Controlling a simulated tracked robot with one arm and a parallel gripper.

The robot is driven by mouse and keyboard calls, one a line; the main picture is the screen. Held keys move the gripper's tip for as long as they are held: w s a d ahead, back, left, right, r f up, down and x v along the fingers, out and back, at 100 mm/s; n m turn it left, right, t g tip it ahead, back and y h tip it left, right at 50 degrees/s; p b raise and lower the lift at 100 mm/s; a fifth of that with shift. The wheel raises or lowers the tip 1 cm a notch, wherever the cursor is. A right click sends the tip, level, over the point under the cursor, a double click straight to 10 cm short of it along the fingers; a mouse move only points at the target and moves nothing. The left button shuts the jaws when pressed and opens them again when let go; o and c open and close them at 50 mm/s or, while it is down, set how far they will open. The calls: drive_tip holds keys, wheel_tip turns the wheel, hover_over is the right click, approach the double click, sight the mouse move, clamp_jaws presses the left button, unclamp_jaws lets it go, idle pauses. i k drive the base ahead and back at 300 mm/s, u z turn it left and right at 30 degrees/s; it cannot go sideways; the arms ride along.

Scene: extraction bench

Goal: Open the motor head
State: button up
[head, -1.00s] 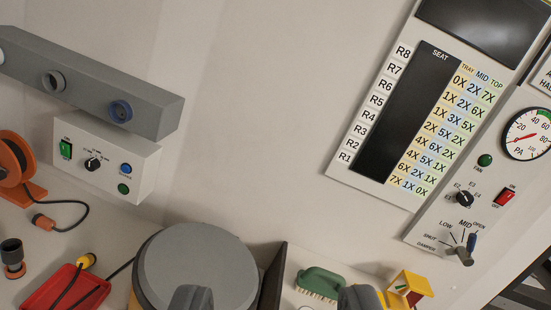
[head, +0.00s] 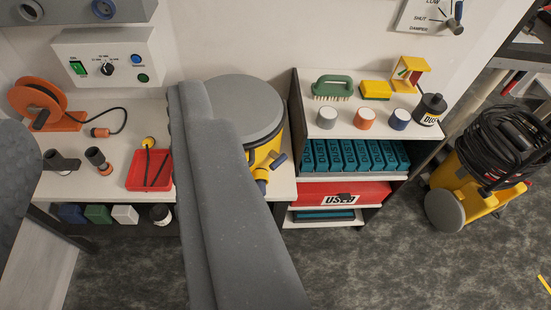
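The motor head (head: 236,98) is a round grey lid on a yellow drum (head: 266,150) at the middle of the white bench. The lid sits level and closed on the drum. A grey part (head: 278,160) sticks out of the drum's right side, above a yellow fitting (head: 261,178). A large grey link of mine crosses the view and hides the left and front of the drum. Another grey part of mine fills the left edge. I cannot make out my gripper's fingers in this view.
A cord reel (head: 50,103), red tray (head: 150,169) and control box (head: 105,58) are left of the drum. The shelf unit (head: 293,115) right of it holds a green brush (head: 333,87), lidded pots and teal filters (head: 350,155). A yellow machine (head: 478,180) stands on the floor, far right.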

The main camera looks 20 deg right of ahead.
sight(257, 111)
drive_tip(key=z, duration=0.3)
drive_tip(key=k, duration=1.2)
drive_tip(key=u, duration=0.55)
drive_tip(key=i, duration=1.55)
drive_tip(key=z, duration=0.25)
